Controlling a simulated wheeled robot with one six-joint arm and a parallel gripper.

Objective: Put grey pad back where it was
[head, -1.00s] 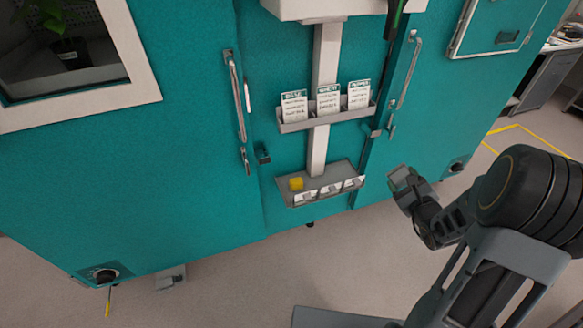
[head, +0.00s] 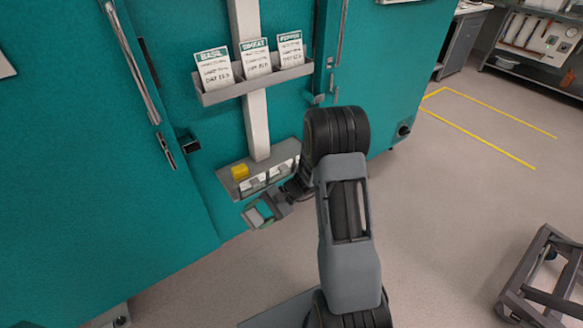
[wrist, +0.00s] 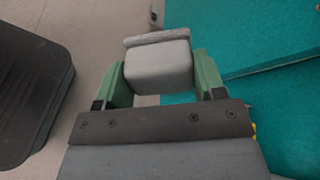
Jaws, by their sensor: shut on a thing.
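My gripper (head: 259,213) is shut on a grey pad. The wrist view shows the grey pad (wrist: 158,65) as a rounded block with a thicker edge, held between two green fingers (wrist: 160,80). In the head view my gripper is in front of and slightly below the lower tray (head: 268,159) on the teal chamber front. That tray holds a yellow block (head: 239,172) at its left and grey pieces (head: 255,184) with white labels along its front. My arm covers the tray's right end, so I cannot tell what is there.
Door handles (head: 132,62) stick out left of the trays. Open floor with yellow lines (head: 490,120) lies to the right. A grey wheeled frame (head: 545,280) stands at the lower right.

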